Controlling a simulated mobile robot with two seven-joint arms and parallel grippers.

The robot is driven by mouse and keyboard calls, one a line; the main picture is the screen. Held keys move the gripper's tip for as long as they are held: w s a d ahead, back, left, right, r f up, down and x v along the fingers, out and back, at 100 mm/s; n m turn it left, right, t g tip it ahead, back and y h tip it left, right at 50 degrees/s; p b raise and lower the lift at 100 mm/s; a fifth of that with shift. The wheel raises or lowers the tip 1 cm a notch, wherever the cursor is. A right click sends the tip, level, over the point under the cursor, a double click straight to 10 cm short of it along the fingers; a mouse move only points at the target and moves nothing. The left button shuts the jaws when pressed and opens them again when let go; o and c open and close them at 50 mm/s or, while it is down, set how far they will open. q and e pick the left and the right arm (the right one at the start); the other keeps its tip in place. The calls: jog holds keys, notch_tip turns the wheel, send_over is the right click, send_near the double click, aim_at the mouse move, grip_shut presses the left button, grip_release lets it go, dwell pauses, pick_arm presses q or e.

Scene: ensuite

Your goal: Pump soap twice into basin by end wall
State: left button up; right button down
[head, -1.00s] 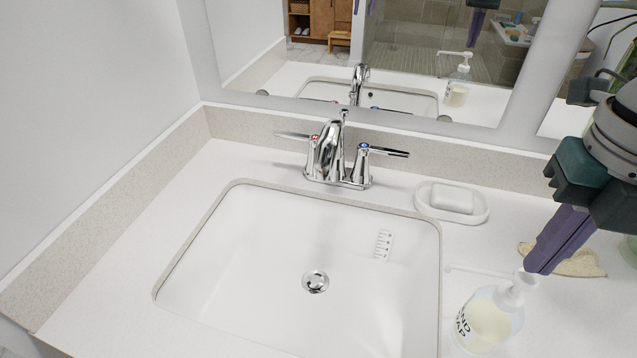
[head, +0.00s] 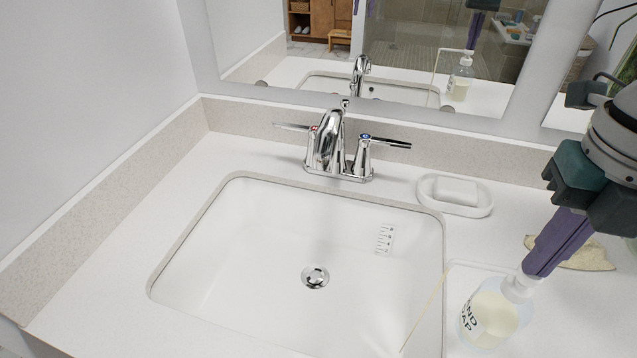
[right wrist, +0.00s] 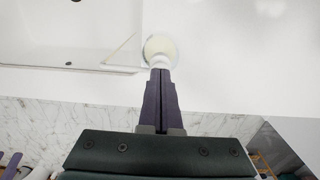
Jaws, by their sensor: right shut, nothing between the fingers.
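The clear hand-soap bottle (head: 492,318), with pale yellow soap and a white pump, stands upright on the counter just right of the basin (head: 250,255). Its nozzle points left over the basin's right rim. A thin yellowish stream of soap (head: 424,314) runs from the nozzle tip down into the basin. My right gripper (head: 535,270) is shut and empty, its purple fingertips pressing on the pump head from above. In the right wrist view the closed fingers (right wrist: 160,74) meet the bottle top (right wrist: 160,50). My left gripper is not in view.
A chrome faucet (head: 330,148) with two lever handles stands behind the basin. A white soap dish (head: 470,209) with a bar lies right of it. A beige sponge-like item (head: 580,258) lies behind my right gripper. A mirror (head: 420,60) backs the counter. The left counter is clear.

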jog(key=shift+r+p, duration=1.1)
jog(key=shift+r, duration=0.35)
notch_tip(320, 180, up, 6)
jog(key=p, duration=0.5)
